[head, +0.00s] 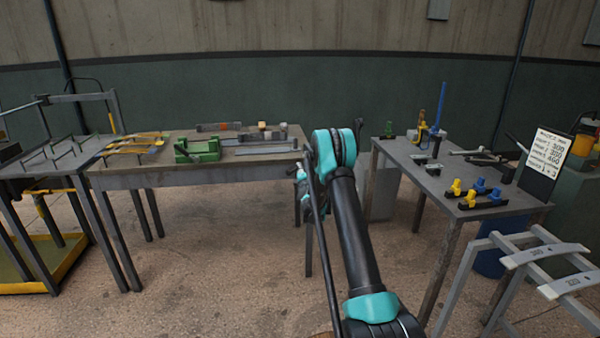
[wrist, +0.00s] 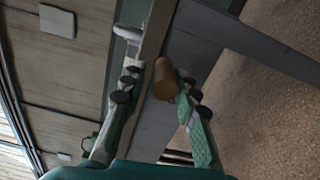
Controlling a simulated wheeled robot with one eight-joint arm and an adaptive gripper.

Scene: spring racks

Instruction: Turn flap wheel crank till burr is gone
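In the wrist view, a brown wooden knob (wrist: 164,79), like a crank handle, lies between the fingers of my gripper (wrist: 158,84). The fingers stand apart. The knob is close to the right finger, and a gap seems to show on the left finger's side. I cannot tell whether it touches either one. In the head view my arm covers most of my gripper beside the right end of the middle bench. The flap wheel and the burr cannot be made out in either view.
The middle bench (head: 135,180) carries a green vise (head: 198,149) and metal bars. The right bench (head: 430,182) holds yellow and blue tools and a white sign (head: 546,152). A grey rack (head: 545,254) stands at front right.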

